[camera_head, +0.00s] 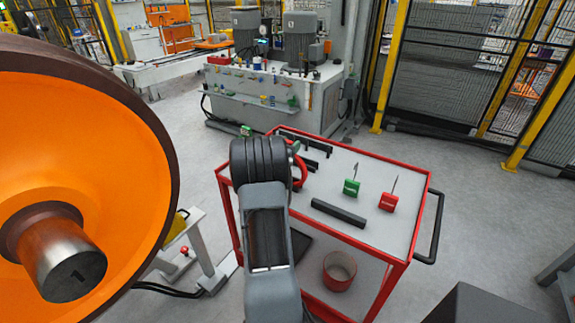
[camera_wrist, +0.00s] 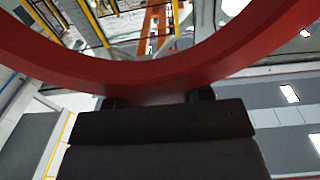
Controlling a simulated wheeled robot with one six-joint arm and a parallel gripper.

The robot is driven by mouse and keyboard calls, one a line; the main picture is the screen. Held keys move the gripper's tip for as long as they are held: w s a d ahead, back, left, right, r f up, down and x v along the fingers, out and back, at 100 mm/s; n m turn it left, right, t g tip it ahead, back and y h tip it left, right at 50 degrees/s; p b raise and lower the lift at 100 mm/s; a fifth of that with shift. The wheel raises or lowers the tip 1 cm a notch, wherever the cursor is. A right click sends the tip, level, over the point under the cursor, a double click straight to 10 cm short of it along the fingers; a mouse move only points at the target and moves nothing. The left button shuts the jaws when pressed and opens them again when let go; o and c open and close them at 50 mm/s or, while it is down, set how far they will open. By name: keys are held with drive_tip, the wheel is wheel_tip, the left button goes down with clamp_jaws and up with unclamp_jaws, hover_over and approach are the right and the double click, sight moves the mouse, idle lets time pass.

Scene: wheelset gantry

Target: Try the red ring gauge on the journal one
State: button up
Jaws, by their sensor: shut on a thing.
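The red ring gauge (camera_wrist: 250,50) arcs across the top of the wrist view. My gripper (camera_wrist: 158,98) is shut on its rim. In the head view a small part of the red ring (camera_head: 301,172) shows just right of my arm, above the cart; the arm hides the rest and the gripper. Journal one is the bare steel shaft end (camera_head: 65,262) marked "1", sticking out of the large orange wheel (camera_head: 75,130) at the left. The ring is well apart from the journal, to its right.
A red-framed cart (camera_head: 385,243) stands under my arm. Its top holds a green tagged piece (camera_head: 350,187), a red tagged piece (camera_head: 388,202), a black bar (camera_head: 338,212) and black racks. A grey machine bench (camera_head: 270,95) stands behind.

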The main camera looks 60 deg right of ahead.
wheel_tip(320, 180, up, 9)
drive_tip(key=p, duration=0.5)
drive_tip(key=shift+f+p, duration=0.2)
drive_tip(key=shift+p, duration=0.2)
idle(0.7)
